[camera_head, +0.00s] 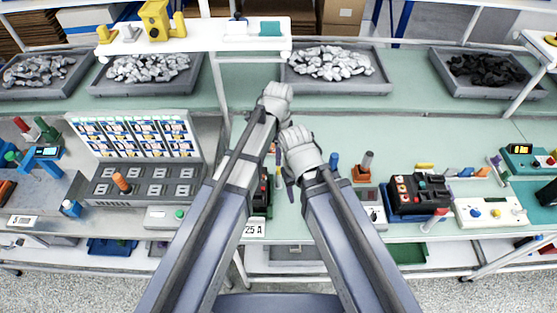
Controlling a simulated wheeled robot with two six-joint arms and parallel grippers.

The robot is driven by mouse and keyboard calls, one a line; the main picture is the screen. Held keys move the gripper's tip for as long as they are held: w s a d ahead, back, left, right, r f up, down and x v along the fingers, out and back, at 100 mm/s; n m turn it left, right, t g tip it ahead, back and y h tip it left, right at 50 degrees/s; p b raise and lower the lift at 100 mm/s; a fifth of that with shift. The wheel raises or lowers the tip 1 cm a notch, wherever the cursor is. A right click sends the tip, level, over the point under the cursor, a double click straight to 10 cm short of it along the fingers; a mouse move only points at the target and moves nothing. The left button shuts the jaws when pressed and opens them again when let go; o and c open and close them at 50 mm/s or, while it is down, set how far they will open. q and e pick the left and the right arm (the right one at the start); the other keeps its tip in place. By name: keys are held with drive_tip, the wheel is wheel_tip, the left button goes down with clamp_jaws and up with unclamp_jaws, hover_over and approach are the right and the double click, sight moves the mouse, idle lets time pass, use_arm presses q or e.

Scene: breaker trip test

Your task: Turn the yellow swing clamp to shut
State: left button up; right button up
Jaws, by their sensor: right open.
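I cannot make out a yellow swing clamp for certain; the middle of the bench is largely hidden behind my two arms.
A panel of sockets (145,185) stands at left. A black device with red parts (418,194) and a white button box (490,211) stand at right. Trays of metal parts (335,88) line the back. A white shelf (200,38) holds a yellow device (157,20).

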use_arm(q)
drive_tip(key=shift+s+f, duration=0.1)
drive_tip(key=shift+f+b, duration=0.55)
drive_tip(key=shift+b, duration=0.05)
wheel_tip(320, 180, down, 7)
drive_tip(key=b, duration=0.6)
drive_tip(key=shift+r+b, duration=0.2)
drive_tip(key=shift+b, duration=0.1)
clamp_jaws()
